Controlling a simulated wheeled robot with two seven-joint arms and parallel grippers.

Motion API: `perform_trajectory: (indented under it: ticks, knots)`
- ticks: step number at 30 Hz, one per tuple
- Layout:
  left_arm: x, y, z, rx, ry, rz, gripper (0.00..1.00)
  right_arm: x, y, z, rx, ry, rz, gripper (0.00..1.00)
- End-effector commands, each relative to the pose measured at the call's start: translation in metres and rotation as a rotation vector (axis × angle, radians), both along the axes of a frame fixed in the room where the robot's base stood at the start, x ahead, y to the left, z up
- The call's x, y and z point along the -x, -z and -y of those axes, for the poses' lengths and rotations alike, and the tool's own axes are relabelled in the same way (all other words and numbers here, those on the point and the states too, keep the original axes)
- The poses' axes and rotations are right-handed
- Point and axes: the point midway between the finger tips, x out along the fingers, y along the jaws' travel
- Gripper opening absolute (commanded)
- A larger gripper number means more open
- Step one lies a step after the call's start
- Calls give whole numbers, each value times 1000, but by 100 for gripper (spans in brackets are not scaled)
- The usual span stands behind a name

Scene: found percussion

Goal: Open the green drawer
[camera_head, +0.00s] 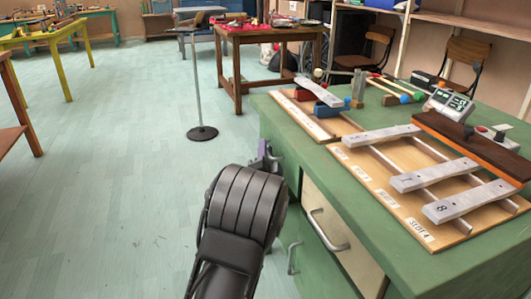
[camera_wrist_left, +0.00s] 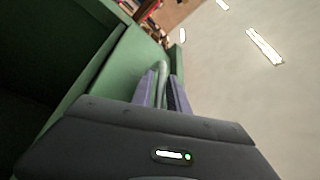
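The green cabinet (camera_head: 400,225) stands at the right in the head view. Its front has a cream drawer (camera_head: 345,245) with a metal handle and a green front (camera_head: 312,262) below with its own handle (camera_head: 291,258). My left gripper (camera_head: 266,158) is at the cabinet's far front corner, partly hidden by my wrist. In the left wrist view its two purple fingers (camera_wrist_left: 163,90) are close on both sides of a green-grey handle (camera_wrist_left: 162,68) on a green panel (camera_wrist_left: 95,75). A dark space shows left of the panel; I cannot tell how far any drawer is open. My right gripper is out of view.
On the cabinet top lie wooden boards with grey bars (camera_head: 420,175), mallets (camera_head: 395,88) and a device (camera_head: 447,103). A stand (camera_head: 202,133) and a brown table (camera_head: 270,40) are behind.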

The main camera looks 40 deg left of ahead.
Motion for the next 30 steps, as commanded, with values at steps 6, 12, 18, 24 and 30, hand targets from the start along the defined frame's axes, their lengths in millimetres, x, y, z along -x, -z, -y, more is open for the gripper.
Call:
perform_trajectory:
  ticks: [6,12,18,24,30]
  knots:
    - [0,0,0,0,0,0,17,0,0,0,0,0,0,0]
    - [0,0,0,0,0,0,0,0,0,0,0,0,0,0]
    - [0,0,0,0,1,-1,0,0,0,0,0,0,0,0]
    - [0,0,0,0,1,-1,0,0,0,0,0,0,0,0]
    - [0,0,1,0,1,-1,0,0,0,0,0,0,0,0]
